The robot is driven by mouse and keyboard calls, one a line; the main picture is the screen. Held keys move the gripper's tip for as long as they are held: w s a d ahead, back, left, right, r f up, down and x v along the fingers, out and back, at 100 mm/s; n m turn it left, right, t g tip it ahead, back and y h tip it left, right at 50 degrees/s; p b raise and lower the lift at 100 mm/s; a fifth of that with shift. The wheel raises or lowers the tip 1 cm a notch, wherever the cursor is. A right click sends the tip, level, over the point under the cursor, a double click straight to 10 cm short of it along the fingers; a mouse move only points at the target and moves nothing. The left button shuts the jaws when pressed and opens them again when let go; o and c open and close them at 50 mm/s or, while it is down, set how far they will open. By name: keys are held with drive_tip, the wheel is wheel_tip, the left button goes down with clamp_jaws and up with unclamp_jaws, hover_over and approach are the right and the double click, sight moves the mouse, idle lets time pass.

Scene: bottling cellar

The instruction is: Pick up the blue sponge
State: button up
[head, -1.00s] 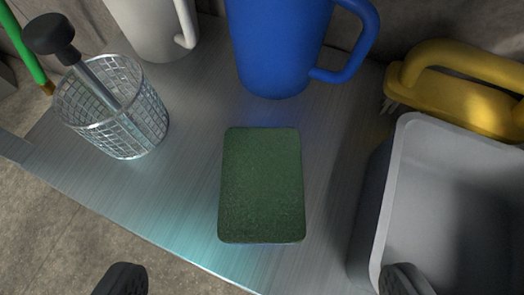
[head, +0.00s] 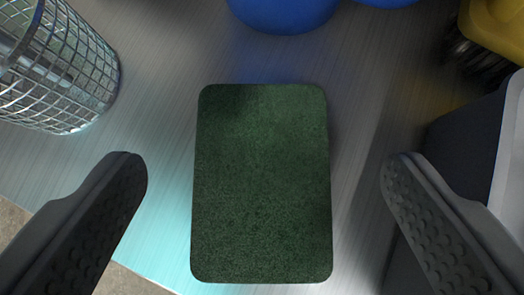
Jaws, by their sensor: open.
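A flat rectangular sponge (head: 262,185) with rounded corners lies on the metal worktop in the middle of the head view. Its upper face is dark green and rough. I see no blue on it; its underside is hidden. My gripper (head: 265,168) is open and empty. One finger is left of the sponge and one is right of it, each with a clear gap. The fingers appear above the worktop and do not touch the sponge.
A wire mesh basket (head: 78,75) stands at the upper left. The base of a blue jug (head: 283,14) is beyond the sponge. A grey tub (head: 511,150) stands close by the right finger, with a yellow brush (head: 497,28) behind it. The worktop's front edge is at lower left.

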sight(261, 148)
drive_tip(key=shift+s+f+x, duration=0.1)
drive_tip(key=shift+x, duration=1.2)
drive_tip(key=shift+s+f+x, duration=0.1)
drive_tip(key=shift+f+x, duration=0.05)
drive_tip(key=shift+x, duration=1.15)
drive_tip(key=shift+r, duration=0.1)
drive_tip(key=c, duration=1.1)
drive_tip(key=shift+c, duration=0.2)
drive_tip(key=shift+s+r, duration=0.1)
